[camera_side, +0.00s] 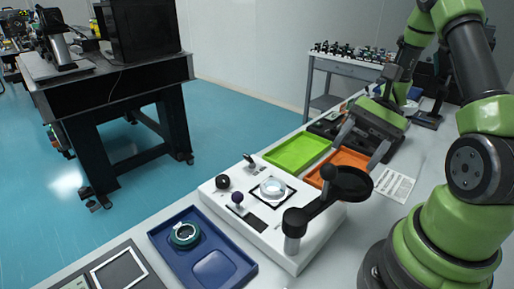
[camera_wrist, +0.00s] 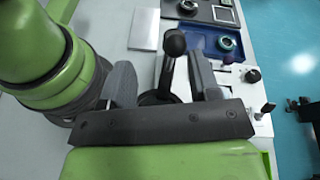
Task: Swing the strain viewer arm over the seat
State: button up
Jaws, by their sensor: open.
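The strain viewer arm (camera_side: 322,203) is black, with a dark round disc (camera_side: 350,183) at one end and a pivot post (camera_side: 293,232) at the other. A dark knob (camera_side: 328,173) stands by the disc. The disc sits to the right of the seat (camera_side: 272,188), a bright ring on the white base (camera_side: 262,226), not over it. My gripper (camera_side: 363,143) is open and empty, behind and above the disc. In the wrist view the viewer arm (camera_wrist: 168,68) shows between the open fingers of my gripper (camera_wrist: 164,78); the disc is mostly hidden and the seat cannot be made out.
A blue tray (camera_side: 160,240) holding a ring stands in front of the base. A green tray (camera_side: 298,150) and an orange tray (camera_side: 343,158) lie behind it. Black (camera_side: 222,181) and purple (camera_side: 238,197) knobs rise from the base. A printed sheet (camera_side: 395,185) lies right.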

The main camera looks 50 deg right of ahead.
jog(key=s+a+r+n+t+h, duration=0.1)
jog(key=a+r+n+t+h, duration=0.3)
jog(key=r+n+h, duration=0.15)
jog(key=s+a+r+n+t+h, duration=0.25)
jog(key=r+n+t+h, duration=0.2)
jog(key=r+h, duration=0.25)
jog(key=w+r+m+g, duration=0.1)
jog(key=w+m+g, duration=0.25)
jog(key=w, duration=0.85)
jog(key=w+d+f+m+g, duration=0.1)
jog(key=w+d+f+m, duration=0.1)
jog(key=w+f, duration=0.3)
jog(key=w+d+f+m+g+y, duration=0.1)
jog(key=w+d+f+m, duration=0.1)
jog(key=w+f+m, duration=0.15)
jog(key=w+d+f+m+g, duration=0.1)
jog(key=w+d+f, duration=0.1)
jog(key=w+f, duration=0.4)
jog(key=f+m, duration=0.1)
jog(key=f, duration=0.2)
jog(key=w+d+f+m+g+y, duration=0.1)
jog(key=f, duration=0.3)
jog(key=f+m, duration=0.1)
jog(key=f, duration=0.2)
jog(key=shift+w+d+f+m, duration=0.2)
jog(key=shift+d+f+m, duration=0.1)
jog(key=shift+d+f, duration=0.1)
